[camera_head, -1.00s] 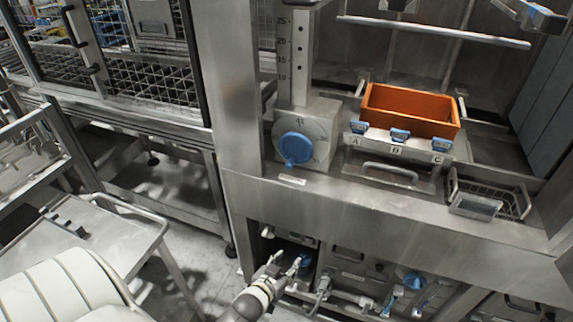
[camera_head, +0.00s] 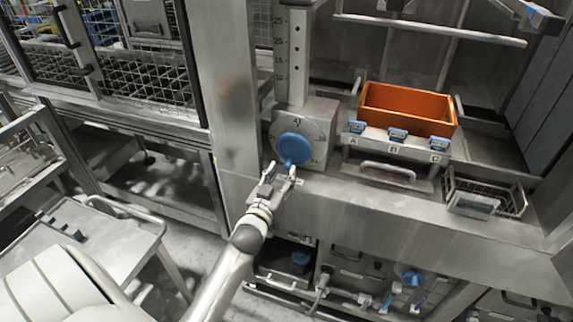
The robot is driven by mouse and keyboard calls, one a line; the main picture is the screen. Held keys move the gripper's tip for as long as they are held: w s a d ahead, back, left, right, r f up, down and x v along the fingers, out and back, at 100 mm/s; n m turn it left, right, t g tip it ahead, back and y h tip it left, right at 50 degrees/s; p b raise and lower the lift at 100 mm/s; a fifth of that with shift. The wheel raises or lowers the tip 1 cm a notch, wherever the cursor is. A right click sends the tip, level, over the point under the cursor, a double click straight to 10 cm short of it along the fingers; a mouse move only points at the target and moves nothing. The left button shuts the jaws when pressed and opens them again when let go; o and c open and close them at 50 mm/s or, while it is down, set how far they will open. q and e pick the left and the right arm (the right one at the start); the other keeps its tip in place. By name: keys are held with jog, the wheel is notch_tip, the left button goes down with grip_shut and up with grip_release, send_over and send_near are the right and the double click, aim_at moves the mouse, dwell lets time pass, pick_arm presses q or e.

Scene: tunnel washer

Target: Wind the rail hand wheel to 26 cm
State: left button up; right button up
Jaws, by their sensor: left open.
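The rail hand wheel is a blue disc (camera_head: 294,148) with a knob at its lower edge. It sits on the front of a grey metal box with a dial face (camera_head: 316,128). A vertical rail scale (camera_head: 292,60) with numbers and dark holes rises above the box. My left gripper (camera_head: 281,172) is open, just below and slightly left of the wheel, with its fingers pointing up. Its fingertips are close to the wheel's lower edge; I cannot tell whether they touch it. My right gripper is not in view.
An orange bin (camera_head: 408,109) stands right of the wheel behind blue clips marked A, B and C. A wire basket (camera_head: 485,198) sits at the far right of the ledge. A steel post (camera_head: 222,90) stands left of the wheel. A trolley (camera_head: 85,235) is at lower left.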

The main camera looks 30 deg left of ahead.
aim_at(286, 168)
pick_arm(q)
jog(key=shift+x, duration=2.1)
jog(key=shift+c, duration=0.5)
grip_shut()
